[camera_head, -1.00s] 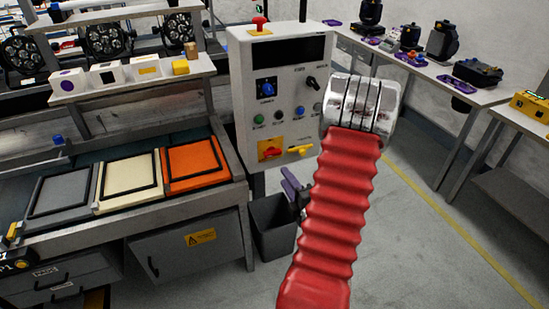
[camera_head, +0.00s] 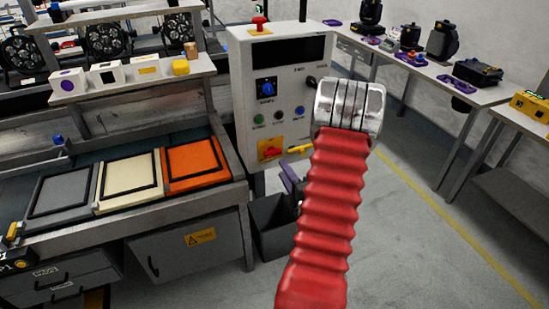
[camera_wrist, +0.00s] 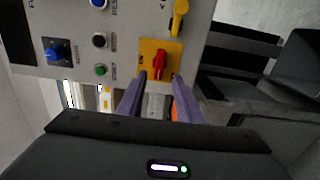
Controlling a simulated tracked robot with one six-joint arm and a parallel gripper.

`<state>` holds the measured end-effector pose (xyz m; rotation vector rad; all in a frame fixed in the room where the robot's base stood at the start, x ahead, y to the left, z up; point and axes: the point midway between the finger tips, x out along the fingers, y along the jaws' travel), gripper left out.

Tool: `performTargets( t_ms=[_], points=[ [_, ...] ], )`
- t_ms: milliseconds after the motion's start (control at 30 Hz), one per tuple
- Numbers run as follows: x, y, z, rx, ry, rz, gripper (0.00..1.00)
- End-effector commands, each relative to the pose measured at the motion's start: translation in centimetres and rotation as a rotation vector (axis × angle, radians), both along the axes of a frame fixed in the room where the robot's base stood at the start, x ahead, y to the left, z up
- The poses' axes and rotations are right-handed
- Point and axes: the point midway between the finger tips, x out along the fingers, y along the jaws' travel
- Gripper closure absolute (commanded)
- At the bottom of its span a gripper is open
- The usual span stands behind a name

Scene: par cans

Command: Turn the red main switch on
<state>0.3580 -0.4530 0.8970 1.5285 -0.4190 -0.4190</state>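The red main switch (camera_head: 270,149) is a red knob on a yellow plate, low on the front of the grey control cabinet (camera_head: 244,100). In the head view its handle lies roughly sideways. In the wrist view the red switch (camera_wrist: 159,63) shows just beyond my fingertips, roughly centred between them. My gripper (camera_wrist: 158,80) is open, its two purple fingers apart with nothing seen between them. In the head view one purple finger (camera_head: 288,178) shows below and right of the switch; the rest is hidden behind my red arm. I cannot tell whether the fingers touch the switch.
A yellow lever (camera_wrist: 180,18) sits beside the switch plate. Coloured buttons (camera_head: 279,115) and a blue knob (camera_head: 266,87) are above. A dark bin (camera_head: 272,228) stands below the cabinet. A workbench (camera_head: 130,215) with framed colour panels is at left. Open floor lies at right.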

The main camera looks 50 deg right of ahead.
Motion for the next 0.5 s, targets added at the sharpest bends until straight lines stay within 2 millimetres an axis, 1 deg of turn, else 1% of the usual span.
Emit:
performTargets(
  t_ms=[33, 100, 400, 500],
  points=[
    [0.8, -0.3, 0.0, -0.001, -0.001, 0.003, 0.67],
    [1.8, -0.9, 0.0, -0.002, -0.001, 0.003, 0.67],
    [5.7, -3.3, 0.0, -0.001, -0.001, 0.001, 0.67],
    [6.7, -3.9, 0.0, 0.0, -0.001, 0.001, 0.67]
  ],
)
